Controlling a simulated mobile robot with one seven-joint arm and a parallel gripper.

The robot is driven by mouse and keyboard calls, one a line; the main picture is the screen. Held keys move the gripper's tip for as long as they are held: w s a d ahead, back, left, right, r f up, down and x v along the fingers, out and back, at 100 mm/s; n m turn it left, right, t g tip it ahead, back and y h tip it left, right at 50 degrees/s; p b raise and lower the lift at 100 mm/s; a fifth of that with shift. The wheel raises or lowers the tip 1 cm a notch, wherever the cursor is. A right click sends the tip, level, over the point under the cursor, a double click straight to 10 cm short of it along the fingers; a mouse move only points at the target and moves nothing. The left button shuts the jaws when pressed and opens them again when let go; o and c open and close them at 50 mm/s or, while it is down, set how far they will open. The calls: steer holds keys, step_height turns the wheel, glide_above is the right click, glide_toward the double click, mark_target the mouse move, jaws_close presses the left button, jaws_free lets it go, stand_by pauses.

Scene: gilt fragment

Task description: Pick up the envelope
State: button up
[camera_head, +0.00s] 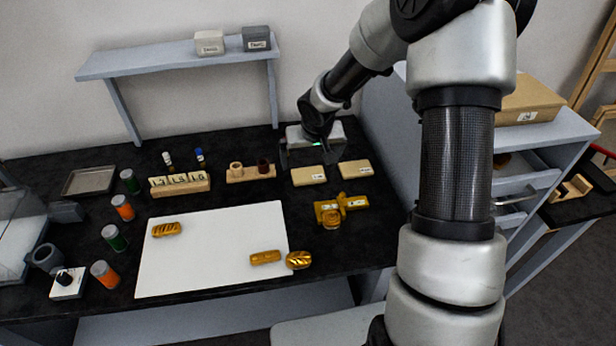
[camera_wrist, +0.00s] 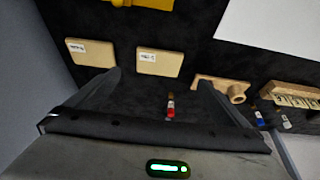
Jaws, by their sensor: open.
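Two flat tan envelopes with small white labels lie side by side on the black worktop. The left envelope (camera_head: 309,176) shows in the wrist view (camera_wrist: 160,65), just beyond the fingertips and roughly in line with the gap between them. The right envelope (camera_head: 354,169) shows at the left of the wrist view (camera_wrist: 88,56). The label writing is too small to read. My gripper (camera_head: 313,163) is behind the envelopes near the wall; in the wrist view (camera_wrist: 160,84) its two dark fingers are spread wide, with nothing gripped.
A small red-capped vial (camera_wrist: 170,108) shows between the fingers. A wooden holder (camera_head: 250,174) stands left of the envelopes, and gold pieces (camera_head: 341,208) lie in front. A white sheet (camera_head: 212,248) covers the middle. A grey cabinet (camera_head: 540,136) stands at right.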

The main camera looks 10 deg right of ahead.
mark_target(308, 174)
steer(key=x, duration=0.8)
steer(key=shift+w+d+f, duration=0.15)
steer(key=shift+w+f, duration=0.05)
steer(key=shift+f, duration=0.15)
steer(key=shift+c, duration=0.4)
steer(key=c, duration=1)
